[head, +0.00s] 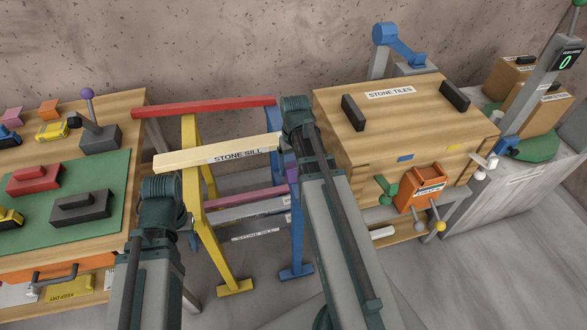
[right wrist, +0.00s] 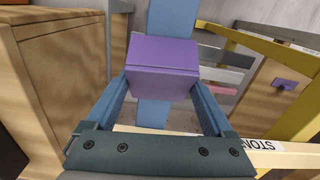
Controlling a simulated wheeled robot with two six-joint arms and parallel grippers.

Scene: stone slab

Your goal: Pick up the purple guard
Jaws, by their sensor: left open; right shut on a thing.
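The purple guard (right wrist: 162,68) is a purple block that fills the space between the fingers of my right gripper (right wrist: 160,90) in the right wrist view. My right gripper is shut on it, beside a blue upright (right wrist: 170,15). In the head view only a small purple part of the guard (head: 292,175) shows beside my right gripper (head: 287,160); my arm hides the rest. My left gripper (head: 160,220) is open at the left, beside the yellow trestle leg, its fingers mostly hidden by my wrist.
A rack with yellow (head: 222,260) and blue legs holds a red bar (head: 205,106) and a cream stone sill (head: 240,150). A wooden stone tiles crate (head: 400,130) stands close on the right. A workbench with a green mat (head: 108,190) is at left.

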